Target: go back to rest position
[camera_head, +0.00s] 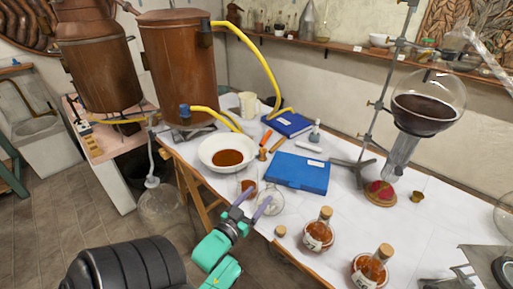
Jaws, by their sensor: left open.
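My left gripper (254,204) reaches in from the lower left on a green wrist. Its two purple fingers are spread apart at the near edge of the white-covered table (358,210). A clear glass vessel (272,205) stands at the fingers, partly behind them. I cannot tell whether the fingers touch it. A small glass with brown contents (247,184) stands just behind the fingers. My right gripper does not show.
Two corked bottles (319,232) (371,268) stand to the right of my gripper, with a small cork (280,231) nearer. A white bowl (228,152) and blue case (297,173) lie behind. A round flask (428,103) hangs on a stand. Floor is open at left.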

